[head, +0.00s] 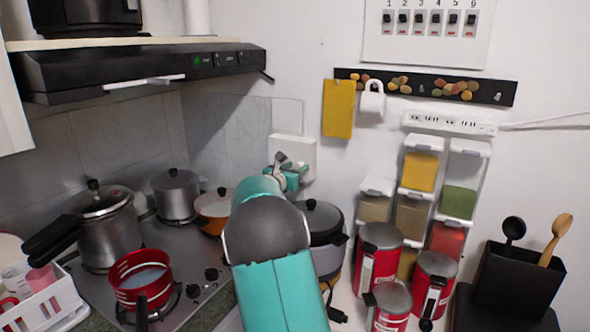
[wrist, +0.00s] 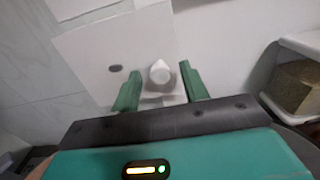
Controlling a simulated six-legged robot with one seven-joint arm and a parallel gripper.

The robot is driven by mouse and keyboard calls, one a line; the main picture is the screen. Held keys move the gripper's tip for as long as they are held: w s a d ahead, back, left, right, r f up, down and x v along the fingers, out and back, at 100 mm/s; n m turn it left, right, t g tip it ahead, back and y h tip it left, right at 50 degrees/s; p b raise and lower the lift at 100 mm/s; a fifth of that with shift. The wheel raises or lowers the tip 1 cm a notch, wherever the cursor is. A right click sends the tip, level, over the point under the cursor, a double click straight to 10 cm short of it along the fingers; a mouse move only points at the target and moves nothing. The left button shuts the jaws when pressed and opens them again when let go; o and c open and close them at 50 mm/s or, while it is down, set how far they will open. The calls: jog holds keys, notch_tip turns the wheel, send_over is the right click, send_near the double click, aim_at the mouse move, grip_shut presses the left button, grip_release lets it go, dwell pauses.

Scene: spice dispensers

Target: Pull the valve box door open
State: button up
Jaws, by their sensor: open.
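The valve box (head: 303,149) is a white square box on the wall behind the stove, partly hidden by my arm in the head view. In the wrist view its white front panel (wrist: 92,62) fills the upper middle, with a dark oval spot and a pale protruding knob (wrist: 160,72). The door looks shut, with no gap that I can make out. My gripper (head: 290,172) is at the lower part of the box. In the wrist view its green fingers (wrist: 160,88) are open, one on each side of the knob. I cannot tell whether they touch it.
A dark-lidded cooker (head: 322,218) stands below and right of the box. Spice dispensers (head: 420,172) hang to the right, above red canisters (head: 378,262). Pots, including a pressure cooker (head: 108,232), stand on the stove at left. A range hood (head: 140,66) hangs above.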

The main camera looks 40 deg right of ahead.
grip_shut()
dwell(0.3)
